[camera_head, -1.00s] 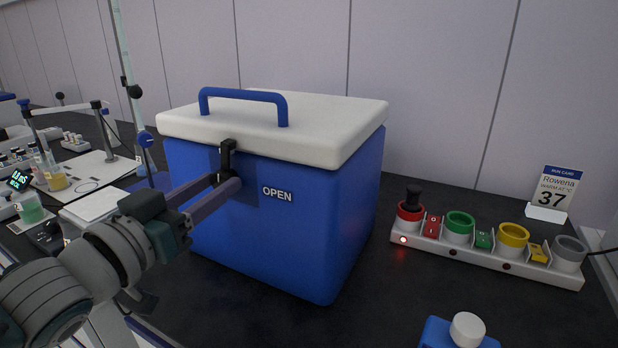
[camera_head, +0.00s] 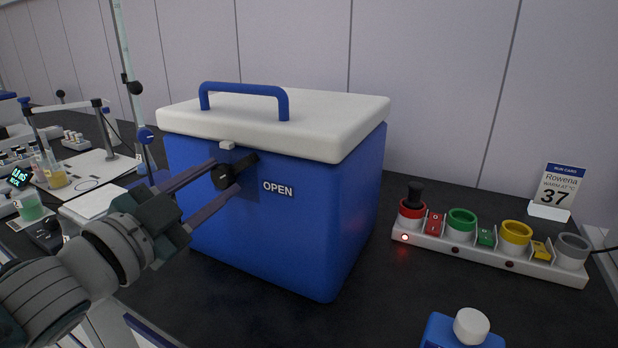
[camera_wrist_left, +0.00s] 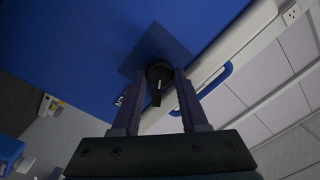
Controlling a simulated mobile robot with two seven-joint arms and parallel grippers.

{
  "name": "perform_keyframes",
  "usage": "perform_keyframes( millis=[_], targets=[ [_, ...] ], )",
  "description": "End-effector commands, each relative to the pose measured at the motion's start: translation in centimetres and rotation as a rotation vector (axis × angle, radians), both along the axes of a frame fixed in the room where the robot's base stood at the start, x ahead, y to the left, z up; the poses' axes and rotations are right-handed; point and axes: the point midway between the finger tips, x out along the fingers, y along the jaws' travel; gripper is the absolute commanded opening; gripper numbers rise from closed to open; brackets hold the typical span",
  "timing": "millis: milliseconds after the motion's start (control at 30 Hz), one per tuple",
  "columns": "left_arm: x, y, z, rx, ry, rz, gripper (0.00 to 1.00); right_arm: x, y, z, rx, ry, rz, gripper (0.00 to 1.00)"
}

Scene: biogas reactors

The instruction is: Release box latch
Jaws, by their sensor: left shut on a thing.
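The blue box (camera_head: 290,225) with a white lid (camera_head: 330,125) and a blue handle stands closed on the dark bench, "OPEN" lettered on its front. The black latch (camera_head: 244,165) is on the front just below the lid. In the left wrist view the latch (camera_wrist_left: 158,82) sits between my fingertips. My right gripper is out of view.
A white rack (camera_head: 480,256) with coloured ring holders, switches and a lit red lamp lies right of the box. A card stand (camera_head: 556,192) reading 37 is behind it. A blue bottle (camera_head: 462,330) stands at the front. Lab glassware and instruments fill the left side.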

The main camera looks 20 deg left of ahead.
Motion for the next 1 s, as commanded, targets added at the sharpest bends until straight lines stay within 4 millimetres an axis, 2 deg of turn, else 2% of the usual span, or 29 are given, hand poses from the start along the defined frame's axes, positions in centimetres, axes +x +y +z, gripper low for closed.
perform_keyframes(
  millis=[300,733,767,1000],
  targets=[
    [0.0,0.01,0.02,0.083,-0.008,0.0,0.0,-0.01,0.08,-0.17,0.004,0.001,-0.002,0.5],
    [0.0,0.01,0.02,0.093,-0.008,0.0,0.0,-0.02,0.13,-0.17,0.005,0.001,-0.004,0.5],
    [0.0,0.01,0.02,0.093,-0.008,0.0,0.46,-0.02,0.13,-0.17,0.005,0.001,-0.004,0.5],
    [0.0,0.01,0.01,0.091,-0.007,0.0,0.73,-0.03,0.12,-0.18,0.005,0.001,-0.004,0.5]
  ],
)
